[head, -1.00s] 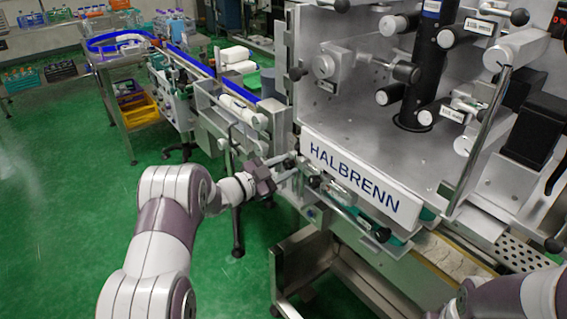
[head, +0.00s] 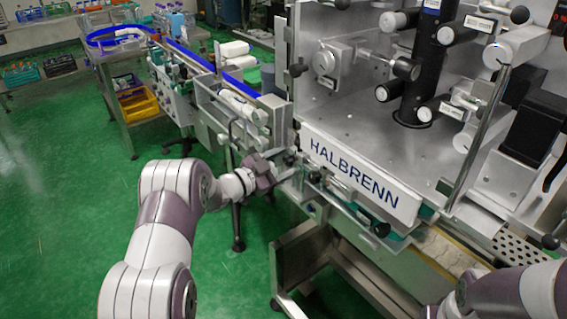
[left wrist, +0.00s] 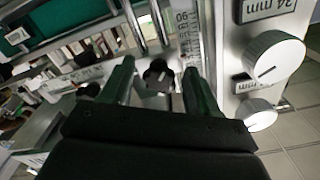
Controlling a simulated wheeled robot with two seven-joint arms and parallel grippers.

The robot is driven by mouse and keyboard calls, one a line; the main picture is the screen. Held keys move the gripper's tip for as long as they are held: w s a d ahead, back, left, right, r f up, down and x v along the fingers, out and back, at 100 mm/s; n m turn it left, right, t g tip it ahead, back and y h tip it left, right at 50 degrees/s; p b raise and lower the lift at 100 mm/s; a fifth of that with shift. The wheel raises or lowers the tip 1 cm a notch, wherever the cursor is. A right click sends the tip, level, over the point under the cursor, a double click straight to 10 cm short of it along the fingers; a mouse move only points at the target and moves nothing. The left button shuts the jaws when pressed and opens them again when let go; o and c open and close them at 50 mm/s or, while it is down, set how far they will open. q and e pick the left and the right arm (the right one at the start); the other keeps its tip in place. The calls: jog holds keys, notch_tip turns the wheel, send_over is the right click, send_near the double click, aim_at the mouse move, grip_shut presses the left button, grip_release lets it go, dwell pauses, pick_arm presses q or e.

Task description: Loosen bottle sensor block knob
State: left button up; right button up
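A black lobed knob (left wrist: 157,75) sits beside a numbered scale (left wrist: 187,35) in the left wrist view. My left gripper (left wrist: 157,68) is open, with one dark finger on each side of this knob. Gaps show between the fingers and the knob, so it is not clasped. No label on the knob is readable. In the head view my left gripper (head: 279,169) is at the machine's front left corner, beside the HALBRENN panel (head: 355,175), and the knob is too small to make out. My right arm shows at the lower right; its gripper is out of frame.
Two white round dials (left wrist: 273,57) stand right of the fingers, near a 24 mm label (left wrist: 266,10). Another dark knob (left wrist: 88,90) is just left of the left finger. A conveyor (head: 190,58) runs to the back left. The green floor at left is clear.

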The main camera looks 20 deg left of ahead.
pick_arm(q)
jog(key=b+v, duration=0.1)
jog(key=v, duration=1.1)
jog(key=shift+s+a, duration=0.25)
jog(key=shift+s, duration=0.05)
